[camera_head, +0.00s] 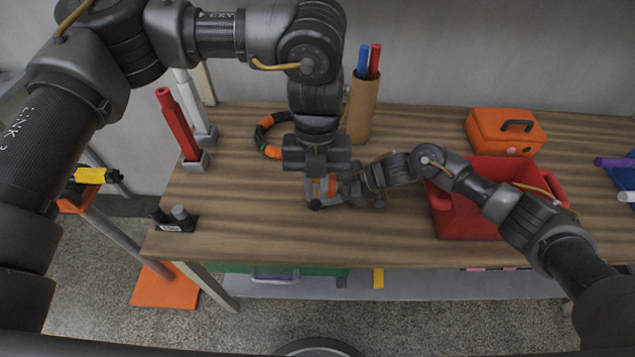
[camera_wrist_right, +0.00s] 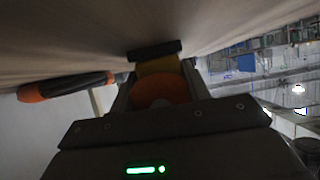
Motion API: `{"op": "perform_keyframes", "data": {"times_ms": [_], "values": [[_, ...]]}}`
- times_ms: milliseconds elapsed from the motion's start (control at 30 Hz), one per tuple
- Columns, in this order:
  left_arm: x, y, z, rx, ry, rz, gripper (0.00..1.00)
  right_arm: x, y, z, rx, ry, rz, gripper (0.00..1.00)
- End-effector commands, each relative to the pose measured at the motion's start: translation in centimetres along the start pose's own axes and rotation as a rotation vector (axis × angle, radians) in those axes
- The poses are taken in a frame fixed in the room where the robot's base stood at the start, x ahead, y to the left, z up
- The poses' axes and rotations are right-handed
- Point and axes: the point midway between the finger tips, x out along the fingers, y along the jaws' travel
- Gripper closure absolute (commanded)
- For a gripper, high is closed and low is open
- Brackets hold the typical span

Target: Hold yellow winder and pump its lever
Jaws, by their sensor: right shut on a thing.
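The winder, a small yellow and orange device (camera_head: 331,186), is near the middle of the table and largely hidden by my two grippers. In the right wrist view, its orange round part (camera_wrist_right: 162,92) and yellow part (camera_wrist_right: 158,66) sit between my right fingers, with a dark bar across the far end. My right gripper (camera_head: 346,188) reaches in from the right and is shut on the winder. My left gripper (camera_head: 317,186) points down from above, right beside the winder. Its finger gap is too small to read, and I cannot make out the lever in the head view.
A black and orange ring (camera_head: 268,136) lies behind, left of a brown cylinder (camera_head: 362,106) holding blue and red sticks. A red bin (camera_head: 466,222) and orange toolbox (camera_head: 505,132) stand right. A red post (camera_head: 178,125) and a dark fixture (camera_head: 175,221) are left. The front middle is clear.

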Motion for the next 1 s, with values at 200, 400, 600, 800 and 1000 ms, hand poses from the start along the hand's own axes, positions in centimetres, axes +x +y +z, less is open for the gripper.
{"op": "perform_keyframes", "data": {"times_ms": [200,400,600,800,1000], "values": [[0.0,0.0,0.0,0.000,0.000,0.000,0.87,0.0,0.0,0.0,0.000,0.000,0.000,0.66],[-0.9,0.0,-0.1,0.000,-0.002,0.000,0.87,0.0,0.0,0.0,0.000,0.000,0.000,0.66],[-3.0,0.0,-0.6,-0.001,-0.003,0.000,0.87,0.0,0.0,0.0,0.000,0.000,0.000,0.66],[-4.6,0.0,-0.9,-0.001,-0.001,0.000,0.87,0.0,0.0,0.0,0.000,0.000,0.000,0.66],[-4.9,0.0,-1.0,-0.001,0.000,0.000,0.87,0.0,0.0,0.0,0.000,0.000,0.000,0.66]]}}
